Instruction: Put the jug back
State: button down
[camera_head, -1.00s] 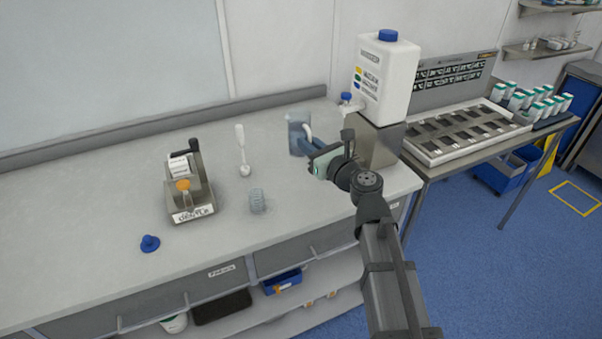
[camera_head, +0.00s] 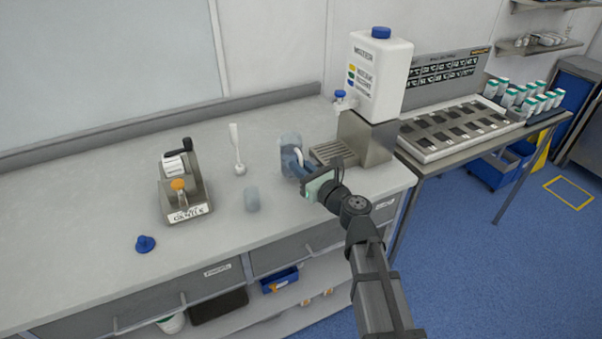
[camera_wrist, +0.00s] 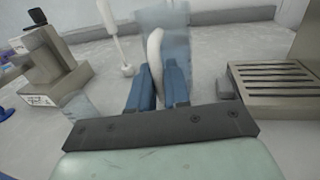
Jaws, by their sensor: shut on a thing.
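The jug (camera_head: 291,146) is a clear bluish vessel with a white handle, and it looks slightly tilted in the head view. It also shows in the wrist view (camera_wrist: 178,45), beyond my fingers. My gripper (camera_head: 298,168) has blue fingers shut on the white handle (camera_wrist: 155,55). In the wrist view the fingers (camera_wrist: 159,88) stand on either side of the handle. I cannot tell whether the jug's base touches the bench. The dispenser (camera_head: 380,75), a white container with a blue cap and tap, stands on a steel base with a slotted drip tray (camera_head: 333,153) right of the jug.
The bench (camera_head: 90,190) holds a small clear cup (camera_head: 252,200), a white stirrer-like tool (camera_head: 237,150), a metal device with an orange knob (camera_head: 184,190) and a blue stopper (camera_head: 145,243). The front left of the bench is mostly clear. A side table (camera_head: 465,128) stands right.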

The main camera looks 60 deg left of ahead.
jog(key=shift+f, duration=1)
jog(key=shift+f, duration=0.1)
jog(key=c, duration=1.1)
grip_release()
jog(key=w+d, duration=0.2)
jog(key=d, duration=0.9)
jog(key=shift+w+d, duration=0.2)
jog(key=shift+d, duration=0.2)
